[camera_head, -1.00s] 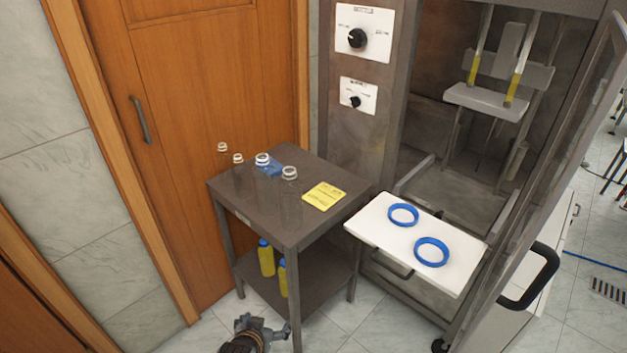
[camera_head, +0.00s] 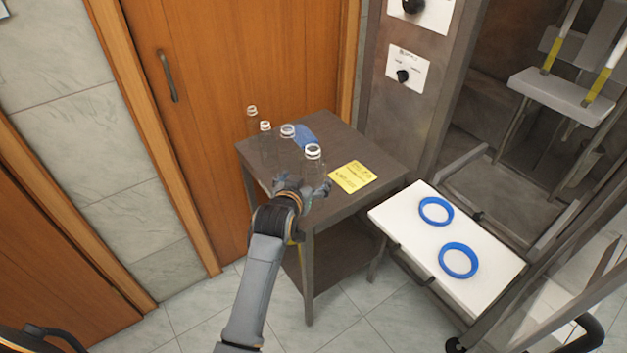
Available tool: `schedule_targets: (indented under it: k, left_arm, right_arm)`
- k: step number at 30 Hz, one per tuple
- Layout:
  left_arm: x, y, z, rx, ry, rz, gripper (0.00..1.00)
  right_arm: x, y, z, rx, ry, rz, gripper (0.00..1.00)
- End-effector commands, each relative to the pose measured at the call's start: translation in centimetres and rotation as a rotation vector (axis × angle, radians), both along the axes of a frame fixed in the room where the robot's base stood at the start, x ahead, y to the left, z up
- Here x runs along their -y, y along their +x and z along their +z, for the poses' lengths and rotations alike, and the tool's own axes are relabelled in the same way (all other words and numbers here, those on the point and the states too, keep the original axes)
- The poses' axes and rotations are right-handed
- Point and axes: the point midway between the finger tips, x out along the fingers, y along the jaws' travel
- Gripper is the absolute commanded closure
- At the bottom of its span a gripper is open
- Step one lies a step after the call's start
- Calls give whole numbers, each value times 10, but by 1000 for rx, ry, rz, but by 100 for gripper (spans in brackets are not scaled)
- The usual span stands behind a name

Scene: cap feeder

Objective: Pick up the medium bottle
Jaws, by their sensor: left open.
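Several clear glass bottles with whitish necks stand upright in a diagonal row on the dark table (camera_head: 350,212). I cannot tell for sure which is the medium one. My left gripper (camera_head: 304,186) is open at the table's front edge, just in front of the front-right bottle and third bottle, overlapping their lower parts in the picture. I cannot tell if it touches any bottle. My right gripper is out of view.
A yellow note (camera_head: 353,177) lies right of the bottles, and a blue object (camera_head: 306,135) lies behind them. A white shelf (camera_head: 400,218) with two blue rings (camera_head: 436,211) juts from the machine at right. A wooden door (camera_head: 195,130) stands behind the table.

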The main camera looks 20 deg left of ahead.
Motion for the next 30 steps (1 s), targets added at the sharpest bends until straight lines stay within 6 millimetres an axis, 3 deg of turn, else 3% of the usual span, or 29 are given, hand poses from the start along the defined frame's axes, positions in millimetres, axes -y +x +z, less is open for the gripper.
schedule_targets:
  k: [6, 18, 27, 30]
  left_arm:
    - [0, 11, -4, 0, 0, 0, 10]
    - [2, 52, -21, 0, 0, 0, 10]
    - [2, 55, -23, 1, 0, 0, 10]
    - [2, 55, -23, 0, 0, 0, 31]
  right_arm:
    - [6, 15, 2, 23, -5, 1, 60]
    - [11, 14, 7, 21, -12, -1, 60]
    - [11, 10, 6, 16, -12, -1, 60]
    - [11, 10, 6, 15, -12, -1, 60]
